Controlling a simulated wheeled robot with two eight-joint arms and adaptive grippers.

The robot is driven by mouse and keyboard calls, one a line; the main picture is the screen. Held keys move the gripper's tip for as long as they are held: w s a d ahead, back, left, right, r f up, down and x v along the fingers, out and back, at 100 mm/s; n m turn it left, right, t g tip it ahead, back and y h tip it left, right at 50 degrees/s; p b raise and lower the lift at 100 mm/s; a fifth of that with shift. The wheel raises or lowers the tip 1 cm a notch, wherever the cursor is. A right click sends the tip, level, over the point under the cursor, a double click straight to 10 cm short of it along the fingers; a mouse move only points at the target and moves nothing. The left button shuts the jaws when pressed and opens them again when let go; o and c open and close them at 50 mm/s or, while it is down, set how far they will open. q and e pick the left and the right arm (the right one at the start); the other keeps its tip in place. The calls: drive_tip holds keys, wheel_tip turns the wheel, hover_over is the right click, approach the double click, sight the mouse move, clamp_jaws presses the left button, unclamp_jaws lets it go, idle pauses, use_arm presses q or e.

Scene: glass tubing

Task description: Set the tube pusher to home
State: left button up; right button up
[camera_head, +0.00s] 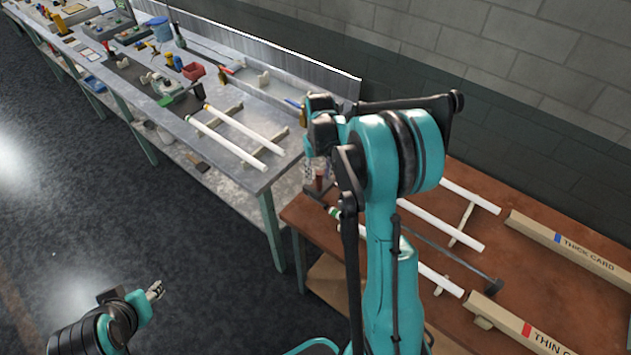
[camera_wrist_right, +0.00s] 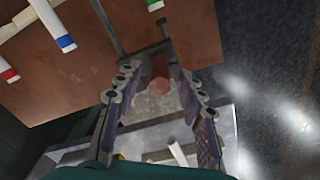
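The tube pusher shows in the head view as a thin dark rod (camera_head: 445,250) lying between white tubes on the brown table, with a dark block at its right end. A reddish-brown upright handle (camera_head: 320,180) stands at the rod's left end, largely behind my right gripper. In the right wrist view the handle (camera_wrist_right: 160,74) is between the two fingers of my right gripper (camera_wrist_right: 157,88). These fingers are open, with gaps visible on both sides of the handle. My left gripper (camera_head: 155,291) is at the lower left over the floor, far from the table; its finger opening is unclear.
White tubes (camera_head: 440,225) lie on supports on the brown table (camera_head: 520,275). Cardboard boxes marked THICK CARD (camera_head: 570,245) and THIN (camera_head: 525,325) lie at right. A cluttered grey bench (camera_head: 230,165) with two tubes stands at left, with a gap between bench and table.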

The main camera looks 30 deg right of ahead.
sight(320, 182)
wheel_tip(320, 182, down, 4)
drive_tip(key=shift+f+b, duration=0.1)
drive_tip(key=shift+b, duration=0.2)
clamp_jaws()
drive_tip(key=shift+s, duration=0.1)
drive_tip(key=s+d, duration=0.6)
drive_tip(key=s, duration=0.9)
drive_tip(key=s+d+b, duration=0.1)
drive_tip(key=s+d, duration=0.5)
drive_tip(key=s, duration=0.9)
drive_tip(key=s+d+b, duration=0.1)
drive_tip(key=s+d, duration=0.5)
drive_tip(key=s, duration=0.9)
drive_tip(key=shift+d, duration=0.3)
unclamp_jaws()
